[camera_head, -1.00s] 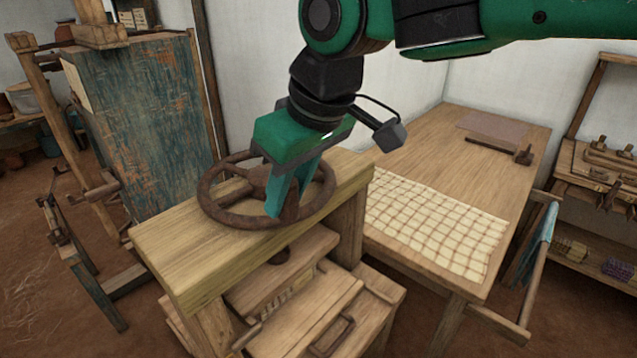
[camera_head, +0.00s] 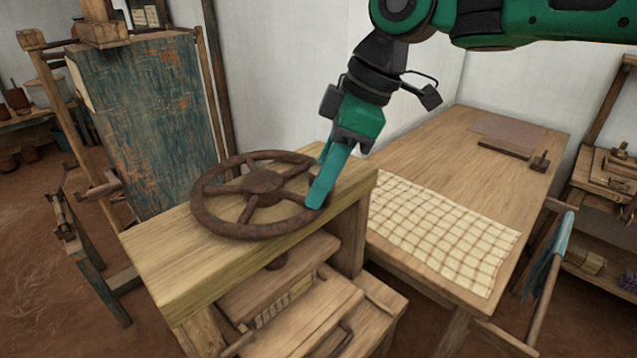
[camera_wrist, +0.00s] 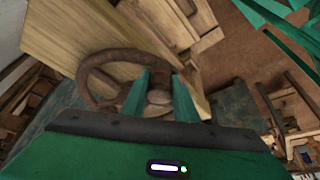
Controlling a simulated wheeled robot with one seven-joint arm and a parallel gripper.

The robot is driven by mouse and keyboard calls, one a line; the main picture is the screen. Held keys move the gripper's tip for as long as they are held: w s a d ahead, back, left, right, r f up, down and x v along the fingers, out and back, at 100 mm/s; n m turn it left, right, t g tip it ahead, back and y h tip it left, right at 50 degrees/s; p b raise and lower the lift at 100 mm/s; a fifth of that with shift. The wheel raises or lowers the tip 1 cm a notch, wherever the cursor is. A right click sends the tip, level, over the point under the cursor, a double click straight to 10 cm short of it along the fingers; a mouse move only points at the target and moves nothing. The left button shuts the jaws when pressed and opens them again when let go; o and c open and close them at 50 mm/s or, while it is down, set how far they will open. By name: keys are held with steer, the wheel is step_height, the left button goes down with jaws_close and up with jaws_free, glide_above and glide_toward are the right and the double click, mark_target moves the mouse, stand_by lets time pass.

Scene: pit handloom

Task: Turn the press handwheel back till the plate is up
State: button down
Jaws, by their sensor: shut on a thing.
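The rusty brown press handwheel (camera_head: 262,186) lies flat above the top beam (camera_head: 170,250) of the wooden press. My gripper (camera_head: 318,198) points down at the right side of its rim and is shut on it there. In the wrist view the wheel (camera_wrist: 92,72) passes between the two green fingers (camera_wrist: 160,85). The press plate (camera_head: 275,280) shows under the beam, above a stack with folded cloth edges (camera_head: 285,300). The gap between plate and stack is hard to judge.
A wooden table (camera_head: 455,140) with a checked cloth (camera_head: 440,230) stands close on the right. A blue worn panel (camera_head: 150,110) on a wooden frame stands to the left. A shelf (camera_head: 600,190) is at the far right. Bare floor (camera_head: 50,270) shows at lower left.

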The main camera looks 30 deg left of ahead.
steer(key=shift+w+n, duration=0.3)
steer(key=shift+w, duration=0.1)
steer(key=c, duration=1.4)
jaws_free()
steer(key=v, duration=1.1)
steer(key=shift+w, duration=0.15)
steer(key=shift+a, duration=0.1)
